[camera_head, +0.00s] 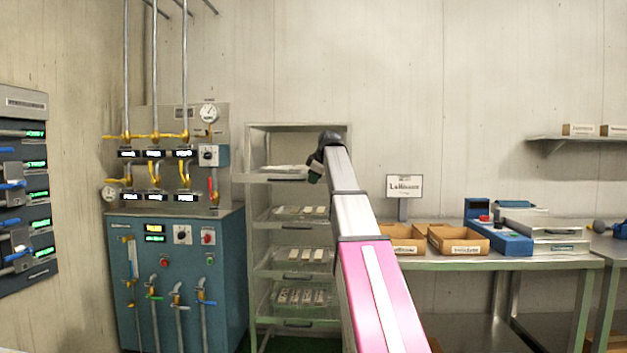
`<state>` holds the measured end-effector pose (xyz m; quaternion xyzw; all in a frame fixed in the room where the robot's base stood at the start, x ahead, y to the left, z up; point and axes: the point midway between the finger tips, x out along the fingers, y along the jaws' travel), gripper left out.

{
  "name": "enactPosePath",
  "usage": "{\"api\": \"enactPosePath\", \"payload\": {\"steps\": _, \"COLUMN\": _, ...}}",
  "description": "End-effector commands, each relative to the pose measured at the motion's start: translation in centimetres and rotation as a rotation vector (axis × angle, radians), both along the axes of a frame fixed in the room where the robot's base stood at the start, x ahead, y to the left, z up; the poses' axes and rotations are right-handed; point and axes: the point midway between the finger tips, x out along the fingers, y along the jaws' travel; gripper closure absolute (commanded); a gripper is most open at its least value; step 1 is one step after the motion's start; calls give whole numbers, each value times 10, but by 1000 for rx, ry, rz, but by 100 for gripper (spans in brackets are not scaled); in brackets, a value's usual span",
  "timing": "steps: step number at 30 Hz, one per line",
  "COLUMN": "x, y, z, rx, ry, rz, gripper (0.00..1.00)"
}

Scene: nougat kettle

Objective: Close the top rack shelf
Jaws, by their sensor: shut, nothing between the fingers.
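The tall grey rack (251,225) stands against the back wall, in the middle of the view. Its top rack shelf (265,178) is slid out and juts forward past the frame, with pale items lying on it. Several lower shelves with trays sit further back inside the rack. My arm reaches up in front of the rack's right side. My gripper (315,174) is small and dark at the arm's end, by the right end of the top shelf. It is shut and holds nothing. Whether it touches the shelf I cannot tell, as my arm hides that corner.
A blue machine cabinet (176,275) with pipes, gauges and taps stands close on the rack's left. A steel table (480,265) with cardboard boxes (459,246) and a blue scale (503,240) stands on the right. A control panel (25,190) is at the far left.

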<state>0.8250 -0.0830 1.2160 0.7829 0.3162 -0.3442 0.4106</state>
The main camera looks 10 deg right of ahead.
Motion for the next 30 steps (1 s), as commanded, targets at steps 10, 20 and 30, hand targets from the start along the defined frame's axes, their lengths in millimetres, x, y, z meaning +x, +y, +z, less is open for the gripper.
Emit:
{"api": "enactPosePath", "payload": {"steps": 10, "x": 26, "y": -8, "z": 1, "rx": 0, "ry": 2, "rz": -1, "gripper": 100}}
{"api": "enactPosePath", "payload": {"steps": 20, "x": 105, "y": -34, "z": 2, "rx": -1, "ry": 2, "rz": -1, "gripper": 100}}
{"api": "enactPosePath", "payload": {"steps": 30, "x": 192, "y": -62, "z": 2, "rx": 0, "ry": 2, "rz": -1, "gripper": 100}}
